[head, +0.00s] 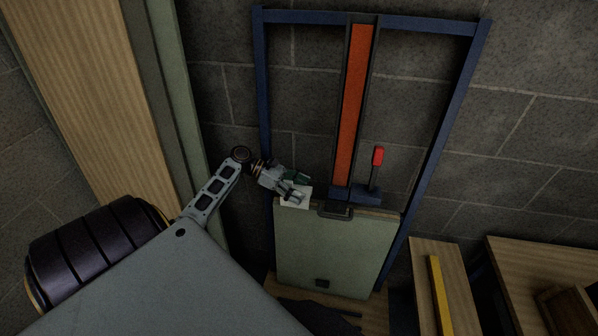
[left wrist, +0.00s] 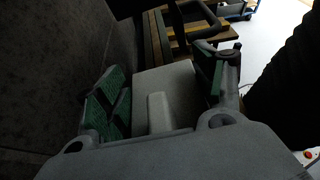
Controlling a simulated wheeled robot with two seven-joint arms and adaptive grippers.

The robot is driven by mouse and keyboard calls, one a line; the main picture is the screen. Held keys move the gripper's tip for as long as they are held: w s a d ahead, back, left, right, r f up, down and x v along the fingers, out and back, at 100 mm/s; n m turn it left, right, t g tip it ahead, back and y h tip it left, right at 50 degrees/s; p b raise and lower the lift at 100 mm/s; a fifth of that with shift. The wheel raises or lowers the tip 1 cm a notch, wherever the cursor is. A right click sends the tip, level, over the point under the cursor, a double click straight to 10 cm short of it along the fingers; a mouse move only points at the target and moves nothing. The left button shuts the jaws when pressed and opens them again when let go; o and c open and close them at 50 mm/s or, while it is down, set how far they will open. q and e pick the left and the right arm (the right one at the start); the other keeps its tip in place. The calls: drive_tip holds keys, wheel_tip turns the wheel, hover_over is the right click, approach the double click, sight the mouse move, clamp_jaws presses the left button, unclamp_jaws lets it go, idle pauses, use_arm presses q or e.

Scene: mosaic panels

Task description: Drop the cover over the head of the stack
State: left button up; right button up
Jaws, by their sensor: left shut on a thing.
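A small white piece (head: 304,189), which appears to be the cover, is at my left gripper (head: 293,198) near the top left corner of a pale green panel (head: 335,250). The panel stands upright inside a blue frame and appears to be the front of the stack. In the left wrist view, the green pads of my left gripper (left wrist: 165,95) stand on either side of a pale block (left wrist: 160,113). The gripper is shut on it. I cannot tell whether the piece touches the panel's top. The gripper hides part of it. My right gripper is not in view.
A black handle (head: 335,212) sits at the panel's top edge. Right of it is a blue block (head: 366,195) with a red-tipped lever (head: 378,157). An orange strip (head: 354,100) rises behind. The blue frame (head: 440,130) stands against a block wall. Wooden tables (head: 530,262) are at right.

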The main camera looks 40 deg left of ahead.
use_arm(q)
drive_tip(key=shift+a+f, duration=0.1)
drive_tip(key=shift+f, duration=0.25)
drive_tip(key=o, duration=1.1)
drive_tip(key=shift+a+r, duration=0.1)
drive_tip(key=shift+a, duration=0.05)
